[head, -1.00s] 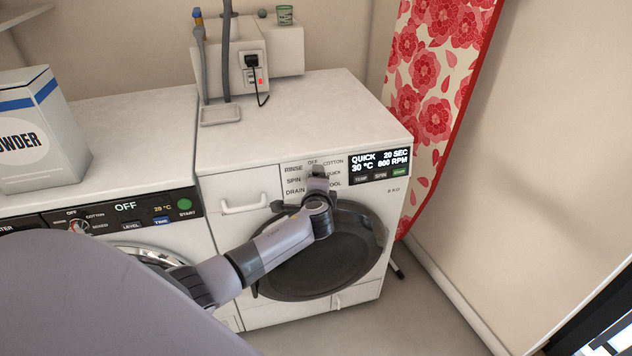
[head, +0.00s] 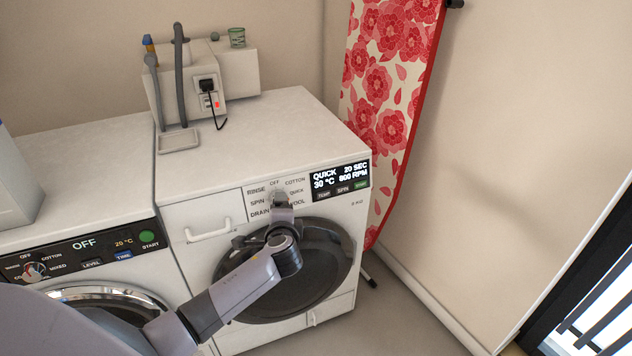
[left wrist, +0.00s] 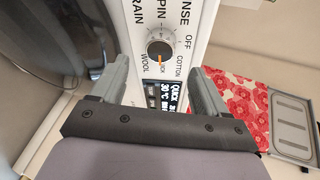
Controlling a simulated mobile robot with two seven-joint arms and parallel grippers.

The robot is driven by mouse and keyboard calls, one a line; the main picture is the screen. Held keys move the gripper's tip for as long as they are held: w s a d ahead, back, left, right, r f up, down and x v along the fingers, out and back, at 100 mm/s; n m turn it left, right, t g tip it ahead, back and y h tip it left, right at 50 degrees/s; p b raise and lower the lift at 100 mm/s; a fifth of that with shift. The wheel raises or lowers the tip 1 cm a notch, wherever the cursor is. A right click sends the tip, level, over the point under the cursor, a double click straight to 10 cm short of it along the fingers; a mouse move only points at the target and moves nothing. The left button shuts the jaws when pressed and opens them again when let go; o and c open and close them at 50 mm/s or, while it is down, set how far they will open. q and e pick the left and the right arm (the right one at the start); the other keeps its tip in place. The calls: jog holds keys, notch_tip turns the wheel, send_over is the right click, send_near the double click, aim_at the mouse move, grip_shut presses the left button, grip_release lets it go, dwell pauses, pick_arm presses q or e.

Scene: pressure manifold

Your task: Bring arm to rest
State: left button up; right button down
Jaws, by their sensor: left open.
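My left arm comes in from the lower left of the head view, in front of the right-hand washing machine (head: 230,165). My left gripper (head: 279,203) is by that machine's program dial. In the left wrist view the left gripper (left wrist: 160,85) is open, with its fingers apart. The dial (left wrist: 159,52) shows beyond and between the fingers, with nothing held. Its orange mark points toward the QUICK side. The display (head: 340,178) reads QUICK, 20 SEC, 30 °C, 800 RPM. My right gripper is not in view.
A second washing machine (head: 85,215) stands at the left, its display reading OFF. A box with hoses (head: 205,85) sits at the back. A floral ironing board (head: 385,100) leans at the right. The floor (head: 400,310) to the right is clear.

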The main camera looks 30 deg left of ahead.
pick_arm(q)
jog(key=shift+d+f, duration=0.1)
jog(key=s+d+f+n+g+h, duration=0.1)
jog(key=s+d+f+n+h, duration=0.15)
jog(key=s+d+f, duration=0.35)
jog(key=s+d+f+n+h, duration=0.1)
jog(key=s+d+f+h, duration=0.35)
jog(key=s, duration=0.35)
jog(key=s+d+n+h, duration=0.1)
jog(key=s+d+n, duration=0.1)
jog(key=s, duration=0.5)
jog(key=s+d+n+h, duration=0.2)
jog(key=s+d+n, duration=0.1)
jog(key=s, duration=0.4)
jog(key=shift+r+n+p, duration=0.4)
jog(key=shift+n+p, duration=0.05)
jog(key=shift+n, duration=0.4)
